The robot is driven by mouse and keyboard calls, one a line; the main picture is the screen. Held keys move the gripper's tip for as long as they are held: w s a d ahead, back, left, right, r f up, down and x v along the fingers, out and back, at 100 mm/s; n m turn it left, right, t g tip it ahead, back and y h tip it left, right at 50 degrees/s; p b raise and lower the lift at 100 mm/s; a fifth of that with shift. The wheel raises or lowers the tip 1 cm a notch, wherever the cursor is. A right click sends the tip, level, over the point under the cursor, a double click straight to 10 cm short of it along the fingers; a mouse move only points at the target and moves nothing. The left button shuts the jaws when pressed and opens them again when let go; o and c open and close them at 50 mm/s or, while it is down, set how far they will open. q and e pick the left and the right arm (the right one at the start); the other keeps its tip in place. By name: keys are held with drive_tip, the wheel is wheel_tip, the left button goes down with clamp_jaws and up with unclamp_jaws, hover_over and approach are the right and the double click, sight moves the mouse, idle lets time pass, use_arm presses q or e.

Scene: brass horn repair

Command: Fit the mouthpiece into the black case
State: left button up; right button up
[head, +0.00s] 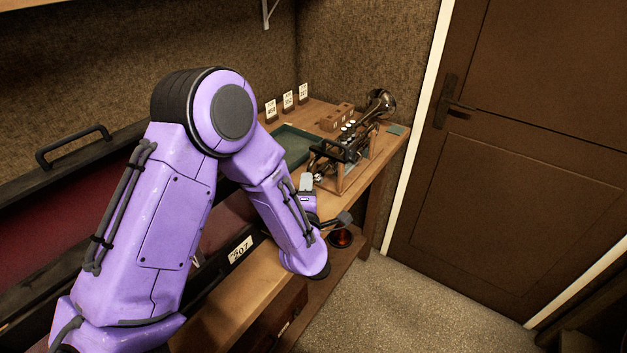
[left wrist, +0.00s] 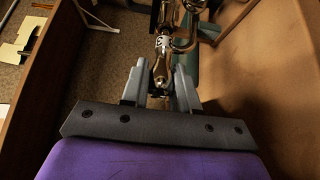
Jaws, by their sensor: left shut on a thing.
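The brass horn (head: 352,142) rests on a wooden stand on the bench, and its near end comes down between my fingers in the left wrist view (left wrist: 164,18). My left gripper (left wrist: 160,84) is shut on the mouthpiece (left wrist: 160,70) at that end; whether the mouthpiece is still seated in the horn is unclear. The black case (head: 75,165) lies open at the left, lined in dark red, partly hidden by my left arm. My right gripper is out of view.
A green tray (head: 292,143) lies behind the horn stand. Wooden blocks (head: 336,117) and several number cards (head: 288,99) stand at the back. A dark reddish round dish (head: 341,238) is near the bench's front edge. A brown door (head: 520,130) stands at the right beyond open floor.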

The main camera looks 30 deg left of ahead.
use_arm(q)
drive_tip(key=shift+s+a, duration=0.1)
drive_tip(key=shift+s, duration=1.2)
drive_tip(key=shift+v, duration=4.45)
wheel_tip(320, 180, up, 6)
drive_tip(key=p, duration=0.4)
